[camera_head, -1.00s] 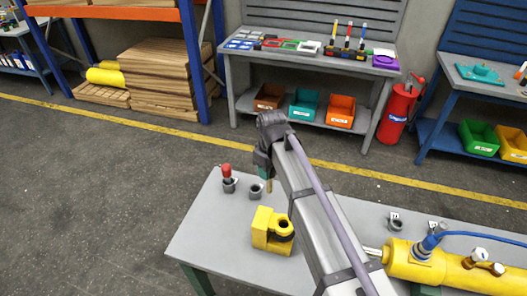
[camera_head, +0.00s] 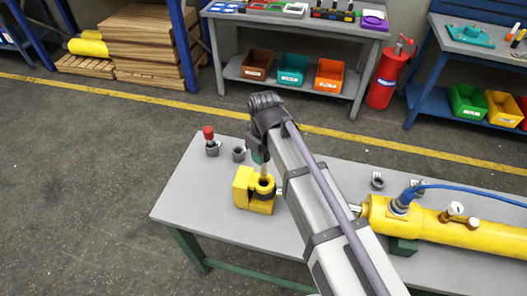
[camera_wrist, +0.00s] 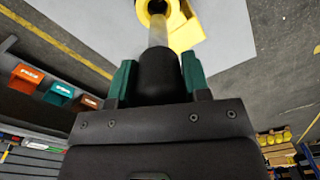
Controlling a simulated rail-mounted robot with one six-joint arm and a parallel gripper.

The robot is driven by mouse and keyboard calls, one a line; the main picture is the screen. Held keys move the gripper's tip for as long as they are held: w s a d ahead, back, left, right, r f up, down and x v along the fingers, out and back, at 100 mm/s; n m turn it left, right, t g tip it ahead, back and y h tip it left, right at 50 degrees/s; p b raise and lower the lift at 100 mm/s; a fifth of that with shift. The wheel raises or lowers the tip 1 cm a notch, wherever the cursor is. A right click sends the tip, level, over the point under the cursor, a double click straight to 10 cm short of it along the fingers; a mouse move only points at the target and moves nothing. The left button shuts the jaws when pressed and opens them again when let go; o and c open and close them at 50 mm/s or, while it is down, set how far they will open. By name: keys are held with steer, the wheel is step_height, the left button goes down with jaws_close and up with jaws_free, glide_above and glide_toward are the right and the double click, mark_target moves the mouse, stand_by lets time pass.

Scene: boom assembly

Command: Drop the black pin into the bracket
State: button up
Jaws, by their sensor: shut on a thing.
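My gripper (camera_head: 260,157) is above the yellow bracket (camera_head: 243,192) on the grey table. In the wrist view its green fingers (camera_wrist: 158,80) are shut on the pin's black head (camera_wrist: 158,68). The pin's bare metal shaft (camera_wrist: 158,34) points at the ring of the bracket (camera_wrist: 186,32). In the head view the shaft (camera_head: 264,173) stands nearly upright with its lower end at the ring's opening. I cannot tell whether the tip is inside the hole. My arm hides part of the table right of the bracket.
A red-topped pin (camera_head: 208,133) stands in a grey holder, beside an empty-looking grey holder (camera_head: 239,155). A yellow cylinder (camera_head: 450,228) with a blue hose (camera_head: 470,190) lies to the right. Another small holder (camera_head: 377,181) stands behind it. The table's front left is clear.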

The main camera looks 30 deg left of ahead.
mark_target(264, 175)
step_height(264, 175, down, 12)
steer(key=b, duration=1)
steer(key=shift+r+b, duration=0.25)
steer(key=shift+b, duration=0.05)
steer(key=shift+r, duration=0.1)
steer(key=o, duration=1.2)
step_height(264, 175, up, 11)
steer(key=p, duration=1.1)
steer(key=shift+w+d, duration=0.1)
steer(key=shift+w, duration=0.05)
